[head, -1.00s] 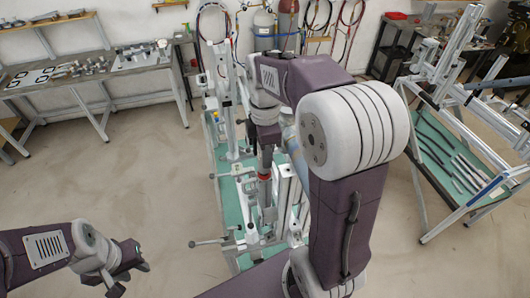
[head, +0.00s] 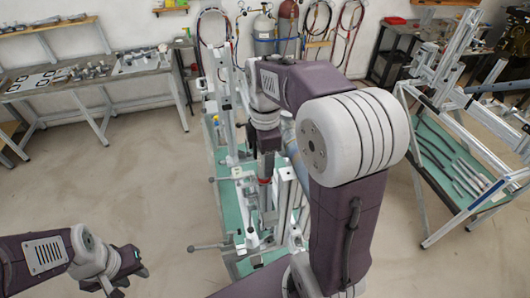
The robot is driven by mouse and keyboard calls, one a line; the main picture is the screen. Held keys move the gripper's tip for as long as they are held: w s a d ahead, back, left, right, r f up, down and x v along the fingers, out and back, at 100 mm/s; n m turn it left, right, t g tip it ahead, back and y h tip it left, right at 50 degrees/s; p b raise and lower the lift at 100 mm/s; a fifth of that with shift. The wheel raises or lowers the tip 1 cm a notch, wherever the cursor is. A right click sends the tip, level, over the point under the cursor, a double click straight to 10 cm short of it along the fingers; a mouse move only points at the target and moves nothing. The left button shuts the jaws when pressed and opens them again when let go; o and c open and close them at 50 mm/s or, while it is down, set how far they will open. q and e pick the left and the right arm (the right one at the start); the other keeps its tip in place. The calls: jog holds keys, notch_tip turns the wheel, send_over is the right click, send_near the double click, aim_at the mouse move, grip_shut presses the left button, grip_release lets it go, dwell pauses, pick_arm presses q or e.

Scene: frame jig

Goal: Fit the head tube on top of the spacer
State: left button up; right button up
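My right arm reaches over the frame jig (head: 230,195) in the middle of the head view. Its gripper (head: 266,168) points down among the jig's uprights, mostly hidden by my own wrist and the metal posts. A small reddish part shows at its tip; I cannot tell whether this is the head tube or whether the gripper is shut on it. The spacer cannot be made out. My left gripper (head: 132,272) is at the lower left, away from the jig, with its fingers apart and nothing seen between them.
A workbench (head: 60,90) with metal parts stands at the back left. A rack (head: 450,185) with tubes on a green shelf stands at the right. Gas cylinders (head: 265,32) and hoses are at the back wall. The floor left of the jig is clear.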

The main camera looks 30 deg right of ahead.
notch_tip(320, 180, up, 9)
jog(key=shift+f+b, duration=0.2)
jog(key=shift+b, duration=0.1)
